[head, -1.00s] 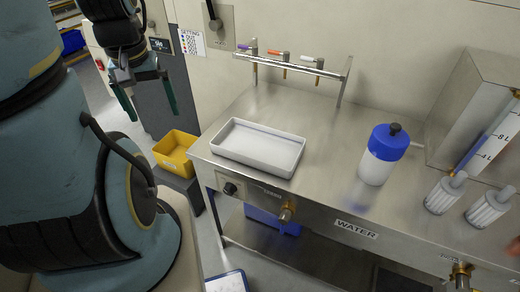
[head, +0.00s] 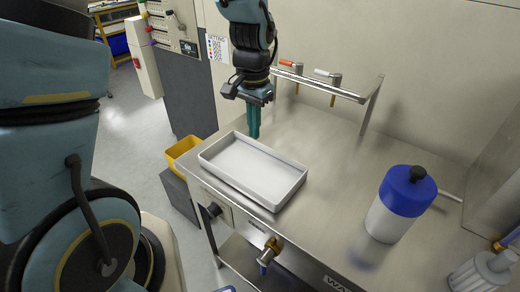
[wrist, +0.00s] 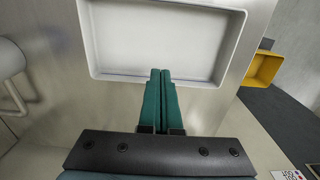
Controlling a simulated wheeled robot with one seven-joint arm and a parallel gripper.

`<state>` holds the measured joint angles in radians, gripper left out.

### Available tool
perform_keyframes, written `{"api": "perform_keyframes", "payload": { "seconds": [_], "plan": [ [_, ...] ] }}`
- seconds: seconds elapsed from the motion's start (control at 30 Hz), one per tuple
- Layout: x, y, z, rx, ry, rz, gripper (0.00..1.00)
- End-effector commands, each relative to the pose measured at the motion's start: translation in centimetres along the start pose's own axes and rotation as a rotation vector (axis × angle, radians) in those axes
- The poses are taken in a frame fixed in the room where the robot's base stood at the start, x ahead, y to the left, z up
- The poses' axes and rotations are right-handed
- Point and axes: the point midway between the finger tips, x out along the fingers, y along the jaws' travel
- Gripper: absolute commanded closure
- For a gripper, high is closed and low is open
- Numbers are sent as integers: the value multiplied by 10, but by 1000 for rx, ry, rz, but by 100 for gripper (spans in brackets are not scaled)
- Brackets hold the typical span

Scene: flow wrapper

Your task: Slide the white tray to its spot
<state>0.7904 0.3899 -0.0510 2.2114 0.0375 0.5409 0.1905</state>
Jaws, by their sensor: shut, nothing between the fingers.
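The white tray (head: 240,187) is a shallow, empty rectangular tray lying flat on the steel counter near its left end. It also shows in the wrist view (wrist: 165,78). My gripper (head: 253,136) points down at the tray's far long side, with its green fingers together and nothing between them. In the wrist view the shut fingertips (wrist: 160,72) overlap the tray's near rim in the picture. I cannot tell whether they touch it. No marked spot for the tray is clear to me.
A white bottle with a blue top (head: 400,205) stands on the counter (head: 322,160) to the right. A rail with handled tools (head: 330,87) runs along the back. A yellow bin (head: 180,150) sits below the left end. The counter between tray and bottle is clear.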

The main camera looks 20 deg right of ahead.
Motion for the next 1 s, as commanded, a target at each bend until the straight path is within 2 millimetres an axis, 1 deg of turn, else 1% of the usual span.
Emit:
{"api": "perform_keyframes", "payload": {
  "seconds": [0.17,0.5,0.67,0.73,0.8,0.9,1.0],
  "plan": [
    [14,2,-1,7,-5,1,100],
    [74,2,0,6,-7,1,100],
    [100,2,0,5,-5,1,100],
    [96,1,-14,5,1,0,100],
    [97,1,-23,4,-1,0,100],
    [98,1,-33,4,0,0,100],
    [99,1,-38,4,-1,0,100]
  ]
}}
